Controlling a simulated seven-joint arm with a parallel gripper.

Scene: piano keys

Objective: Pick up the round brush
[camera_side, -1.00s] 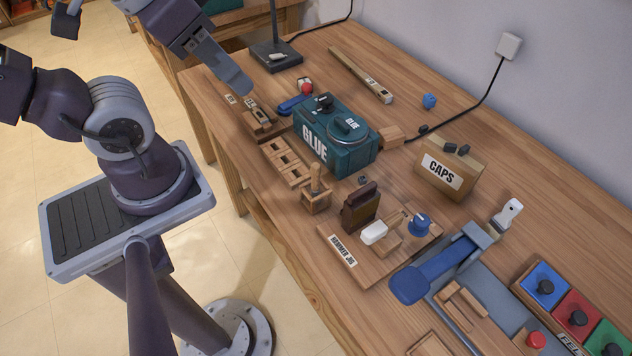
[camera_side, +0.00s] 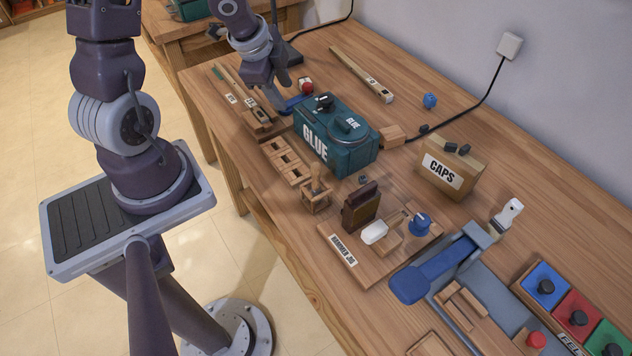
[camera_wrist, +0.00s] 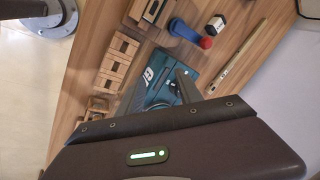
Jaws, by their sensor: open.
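I cannot tell for certain which item is the round brush. An upright wooden handle (camera_side: 315,182) stands in a small wooden block holder (camera_side: 317,202) at the front of the bench. A flat brush with a white handle (camera_side: 508,212) lies at the right. A blue-handled tool (camera_side: 291,104) lies behind the glue box and also shows in the wrist view (camera_wrist: 184,31). My gripper (camera_side: 277,92) is open above the far-left part of the bench, near the blue-handled tool and apart from the wooden handle.
The teal GLUE box (camera_side: 335,148) stands close by my gripper, with a slotted wooden rack (camera_side: 286,160) beside it. The back right of the bench is fairly clear.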

